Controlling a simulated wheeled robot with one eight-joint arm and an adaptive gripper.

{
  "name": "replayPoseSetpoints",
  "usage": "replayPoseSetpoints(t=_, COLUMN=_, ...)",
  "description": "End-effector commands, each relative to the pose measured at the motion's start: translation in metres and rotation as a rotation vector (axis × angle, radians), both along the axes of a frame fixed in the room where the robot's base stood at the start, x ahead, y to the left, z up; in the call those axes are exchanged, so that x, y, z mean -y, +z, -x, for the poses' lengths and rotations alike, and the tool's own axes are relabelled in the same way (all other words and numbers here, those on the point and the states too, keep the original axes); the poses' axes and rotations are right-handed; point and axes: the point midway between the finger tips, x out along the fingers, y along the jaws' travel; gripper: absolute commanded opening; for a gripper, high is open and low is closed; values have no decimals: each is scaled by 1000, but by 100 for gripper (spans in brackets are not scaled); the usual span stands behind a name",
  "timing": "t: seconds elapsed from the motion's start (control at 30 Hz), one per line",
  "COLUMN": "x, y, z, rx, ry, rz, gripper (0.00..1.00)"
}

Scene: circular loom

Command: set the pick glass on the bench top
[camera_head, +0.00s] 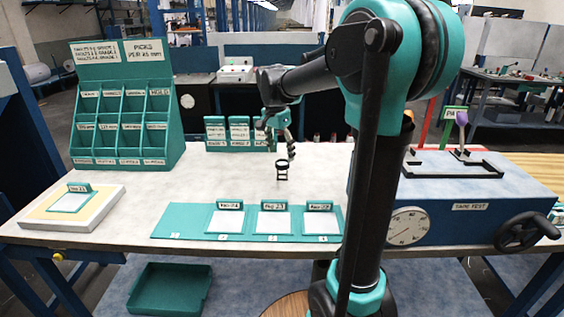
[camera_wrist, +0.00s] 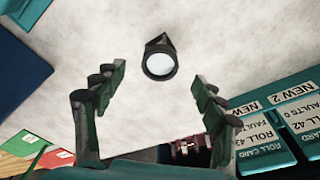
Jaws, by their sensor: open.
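The pick glass (camera_head: 282,169) is a small black folding magnifier. It stands on the pale bench top (camera_head: 180,200), behind the row of sample cards. In the wrist view the pick glass (camera_wrist: 159,66) shows its round pale lens in a black ring, just beyond and between the fingertips. My gripper (camera_head: 281,151) is just behind and above it in the head view. In the wrist view my gripper (camera_wrist: 159,78) has its fingers spread wide with nothing between them. No finger visibly touches the glass.
A teal mat (camera_head: 188,222) with several cards lies at the front. A teal pigeonhole rack (camera_head: 123,120) stands at back left, with roll cards (camera_head: 215,133) at the back. A blue tape test box (camera_head: 470,215) is at right. The bench left of the glass is clear.

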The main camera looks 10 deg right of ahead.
Motion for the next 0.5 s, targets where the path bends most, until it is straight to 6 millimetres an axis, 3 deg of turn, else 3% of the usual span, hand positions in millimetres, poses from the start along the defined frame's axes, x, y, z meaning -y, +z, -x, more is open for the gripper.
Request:
replayPoseSetpoints(t=0.2, x=-5, y=42, z=4, rx=0, ry=2, rz=0, gripper=71)
replayPoseSetpoints(t=0.5, x=-8, y=65, z=6, rx=0, ry=1, rz=0, gripper=71)
